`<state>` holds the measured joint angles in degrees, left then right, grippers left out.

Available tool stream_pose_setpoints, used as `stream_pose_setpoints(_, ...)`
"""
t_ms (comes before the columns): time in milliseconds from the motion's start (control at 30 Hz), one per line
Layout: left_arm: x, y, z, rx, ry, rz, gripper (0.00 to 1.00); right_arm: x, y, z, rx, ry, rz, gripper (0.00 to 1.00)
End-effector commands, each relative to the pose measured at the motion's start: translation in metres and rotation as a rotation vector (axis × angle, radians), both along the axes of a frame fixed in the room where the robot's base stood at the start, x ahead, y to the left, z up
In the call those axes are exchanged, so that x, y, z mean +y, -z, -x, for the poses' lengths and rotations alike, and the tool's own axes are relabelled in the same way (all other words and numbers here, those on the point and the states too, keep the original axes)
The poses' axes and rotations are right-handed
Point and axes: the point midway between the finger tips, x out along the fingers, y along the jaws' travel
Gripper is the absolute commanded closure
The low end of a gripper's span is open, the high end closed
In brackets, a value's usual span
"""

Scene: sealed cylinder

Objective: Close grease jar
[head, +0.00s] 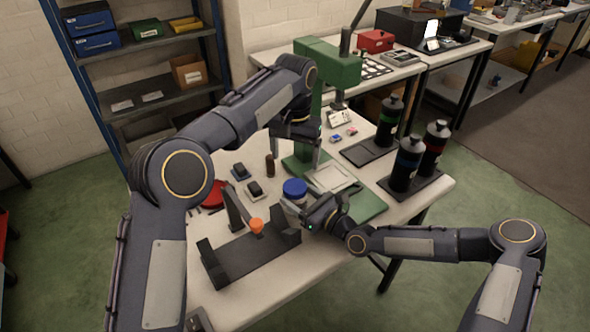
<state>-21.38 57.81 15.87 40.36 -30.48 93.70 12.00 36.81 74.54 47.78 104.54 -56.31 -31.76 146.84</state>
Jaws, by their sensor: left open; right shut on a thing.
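The grease jar (293,202) stands near the middle of the table with a blue lid (295,187) on its top. I cannot tell whether the lid is seated tight. My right gripper (308,210) is shut on the jar from its right side and hides part of it. My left gripper (302,155) is open and empty, pointing down above and a little behind the jar, apart from the lid.
A green press (325,68) stands behind the jar. A black stand (248,255) with an orange piece (256,226) is in front. Dark bottles (406,163) stand at right on black trays. Small dark items (254,189) lie at left.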

Motion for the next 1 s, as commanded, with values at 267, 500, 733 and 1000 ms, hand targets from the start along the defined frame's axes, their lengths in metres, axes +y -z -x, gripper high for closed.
stream_pose_setpoints(267,0.000,-0.024,0.000,0.001,0.000,0.000,0.17,0.000,0.000,0.000,-0.001,0.000,-0.001,1.00)
stream_pose_setpoints(500,0.000,-0.025,0.000,0.001,0.000,0.000,0.17,0.000,0.000,0.000,-0.001,0.000,-0.001,1.00)
stream_pose_setpoints(733,0.000,-0.025,0.000,0.001,-0.001,0.000,0.17,0.000,0.000,0.000,-0.001,0.000,-0.001,0.11)
stream_pose_setpoints(1000,0.000,-0.024,0.000,0.001,-0.001,0.000,0.17,-0.001,0.000,0.002,0.001,-0.002,0.000,0.11)
